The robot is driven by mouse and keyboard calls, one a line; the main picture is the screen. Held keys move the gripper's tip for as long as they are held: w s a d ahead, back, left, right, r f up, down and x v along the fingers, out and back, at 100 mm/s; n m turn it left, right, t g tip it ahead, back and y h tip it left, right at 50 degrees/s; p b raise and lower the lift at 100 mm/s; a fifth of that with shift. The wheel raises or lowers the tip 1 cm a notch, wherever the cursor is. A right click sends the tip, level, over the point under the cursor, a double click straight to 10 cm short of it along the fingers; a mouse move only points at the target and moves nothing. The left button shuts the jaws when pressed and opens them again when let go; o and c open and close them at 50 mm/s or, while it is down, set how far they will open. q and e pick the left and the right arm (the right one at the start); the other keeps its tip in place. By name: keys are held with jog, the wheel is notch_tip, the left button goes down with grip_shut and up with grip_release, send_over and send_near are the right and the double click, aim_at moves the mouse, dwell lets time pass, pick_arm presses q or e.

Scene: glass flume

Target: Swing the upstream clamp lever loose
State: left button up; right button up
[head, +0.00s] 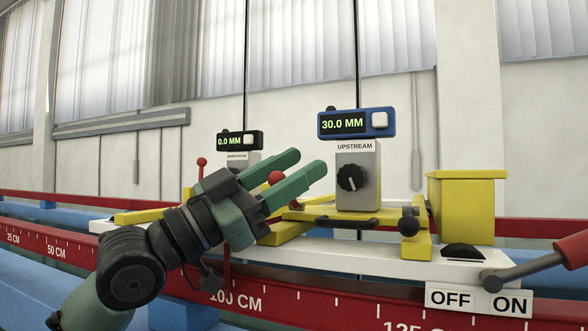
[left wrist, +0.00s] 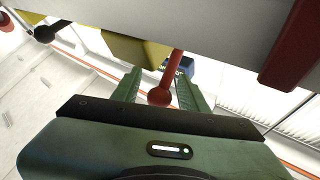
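The upstream gauge (head: 357,175) is a grey box with a black knob, under a blue display reading 30.0 MM. A red ball-ended lever (head: 276,178), which I take for the upstream clamp lever, is left of it, partly hidden by my gripper. My left gripper (head: 308,161) is open, its green fingers pointing right and up. In the left wrist view the red ball and shaft (left wrist: 160,96) show between the two spread fingers, with gaps at both sides. I cannot tell contact for certain. My right gripper is not in view.
A second gauge reading 0.0 MM (head: 239,140) with its own red ball lever (head: 201,162) stands behind at left. A yellow box (head: 467,205), an OFF/ON plate (head: 478,300) and a red-handled lever (head: 562,253) are at right. A red scale rail (head: 330,300) runs along the front.

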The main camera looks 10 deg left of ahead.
pick_arm(q)
jog(key=b+v, duration=0.3)
jog(key=v, duration=0.5)
dwell(0.5)
